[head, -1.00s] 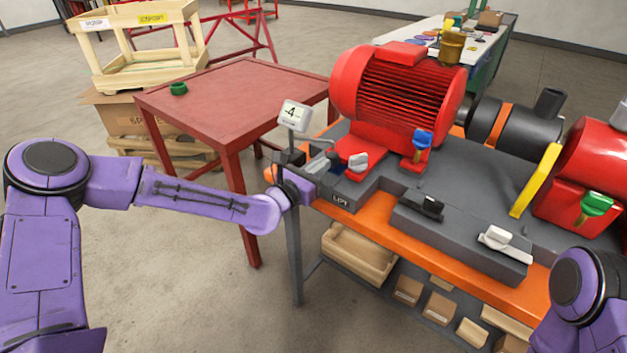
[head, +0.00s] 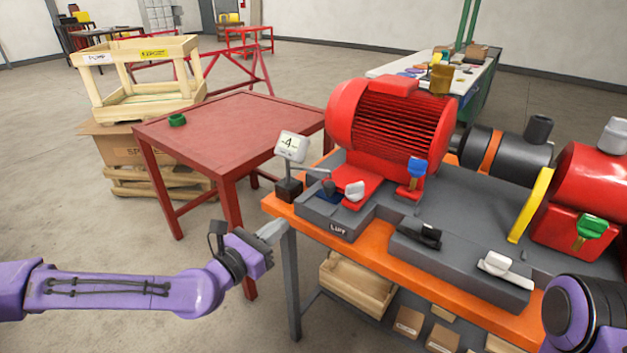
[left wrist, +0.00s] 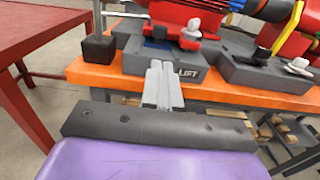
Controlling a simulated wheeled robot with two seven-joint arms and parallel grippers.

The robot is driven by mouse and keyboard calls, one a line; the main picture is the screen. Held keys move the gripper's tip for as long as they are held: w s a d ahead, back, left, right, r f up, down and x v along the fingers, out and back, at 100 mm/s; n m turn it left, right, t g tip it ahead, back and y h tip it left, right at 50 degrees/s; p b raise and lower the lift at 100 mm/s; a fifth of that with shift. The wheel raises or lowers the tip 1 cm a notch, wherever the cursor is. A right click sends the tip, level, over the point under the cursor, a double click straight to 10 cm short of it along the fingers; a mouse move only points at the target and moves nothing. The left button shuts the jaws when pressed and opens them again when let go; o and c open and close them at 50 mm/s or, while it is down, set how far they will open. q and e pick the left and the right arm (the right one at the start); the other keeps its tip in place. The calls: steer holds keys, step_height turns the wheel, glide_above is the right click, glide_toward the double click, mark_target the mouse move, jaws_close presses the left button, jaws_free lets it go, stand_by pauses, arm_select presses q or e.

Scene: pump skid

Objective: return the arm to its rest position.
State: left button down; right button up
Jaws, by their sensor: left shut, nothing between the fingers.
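My left arm comes in low from the left in the head view. Its left gripper (head: 272,232) is shut and empty, just off the left front corner of the orange-edged skid bench (head: 378,245). In the left wrist view the closed fingers (left wrist: 162,85) point toward the bench's orange edge and the block marked LIFT. My right arm (head: 572,315) shows only in part at the lower right of the head view; its gripper is out of view.
A red motor (head: 390,125) and a small display (head: 291,146) on a dark block stand on the bench. Open floor (head: 120,230) lies to the left.

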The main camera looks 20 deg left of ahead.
arm_select(q)
steer(key=s+a+f+m+g+y, duration=0.1)
steer(key=s+f+m+g+y, duration=0.25)
steer(key=f+m, duration=0.5)
steer(key=s+a+f+m+g+y, duration=0.15)
steer(key=s+f+m+g, duration=0.3)
steer(key=f, duration=0.75)
steer(key=s+a+f+m+g+y, duration=0.2)
steer(key=s+f+m, duration=0.3)
steer(key=s, duration=0.5)
steer(key=s+a+f+m+g+y, duration=0.3)
steer(key=s+a+f+m, duration=0.2)
steer(key=s+f, duration=0.3)
steer(key=shift+s+m, duration=0.8)
steer(key=shift+s, duration=0.95)
steer(key=shift+f, duration=0.1)
